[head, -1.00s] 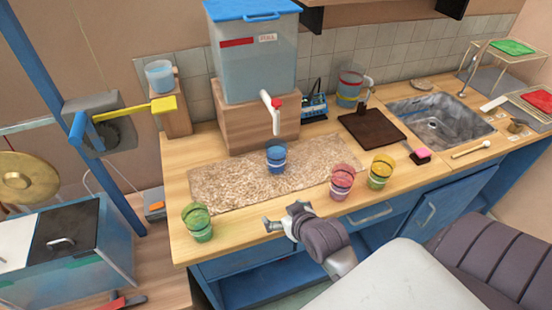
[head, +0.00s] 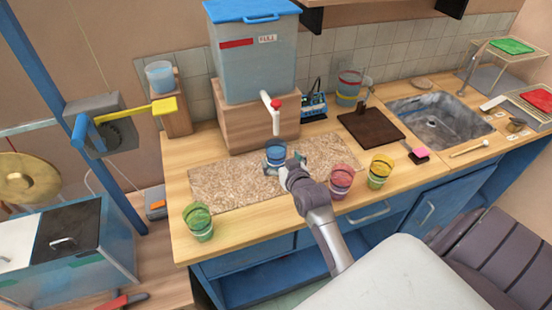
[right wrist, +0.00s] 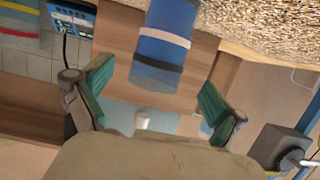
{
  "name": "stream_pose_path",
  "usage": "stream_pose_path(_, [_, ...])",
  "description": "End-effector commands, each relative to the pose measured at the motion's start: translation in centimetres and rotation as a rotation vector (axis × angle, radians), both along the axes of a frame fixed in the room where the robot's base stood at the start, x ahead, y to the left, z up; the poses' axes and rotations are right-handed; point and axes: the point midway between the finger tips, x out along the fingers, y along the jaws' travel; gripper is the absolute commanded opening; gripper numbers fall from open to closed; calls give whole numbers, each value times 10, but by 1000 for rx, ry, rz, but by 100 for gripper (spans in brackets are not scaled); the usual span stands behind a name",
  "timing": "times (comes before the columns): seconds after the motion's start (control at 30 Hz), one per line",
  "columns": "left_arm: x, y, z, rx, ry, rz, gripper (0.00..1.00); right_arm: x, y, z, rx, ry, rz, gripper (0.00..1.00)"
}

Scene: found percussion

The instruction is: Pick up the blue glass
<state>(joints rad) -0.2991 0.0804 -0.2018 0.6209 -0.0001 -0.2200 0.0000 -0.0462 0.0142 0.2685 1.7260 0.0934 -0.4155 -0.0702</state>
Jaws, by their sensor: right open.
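The blue glass (head: 276,150) stands upright on the speckled mat (head: 225,182) in the head view. My right gripper (head: 289,166) is at the glass, on its near side, and partly covers its lower part. In the right wrist view the blue glass (right wrist: 164,45) shows with a white band and a dark band. It lies between the lines of the two open green-padded fingers of my right gripper (right wrist: 158,108), ahead of their tips or between them; I cannot tell exactly. My left gripper is not in view.
A green glass (head: 198,221) stands at the left of the counter. A red glass (head: 341,181) and a yellow glass (head: 380,171) stand to the right. Behind the blue glass is a wooden block (head: 240,122) bearing a water tank (head: 255,62) with a tap (head: 270,112).

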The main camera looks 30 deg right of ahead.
Motion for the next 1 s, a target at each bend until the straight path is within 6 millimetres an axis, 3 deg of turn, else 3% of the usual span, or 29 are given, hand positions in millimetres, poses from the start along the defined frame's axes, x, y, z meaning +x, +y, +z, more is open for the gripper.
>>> stream_pose_path(0.33, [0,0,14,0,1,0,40,40,-11,-8,1,-1,1,96])
stream_pose_path(0.7, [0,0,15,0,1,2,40,47,-13,-12,-1,-1,1,94])
stream_pose_path(1.0, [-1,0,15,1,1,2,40,47,-13,-12,0,0,1,44])
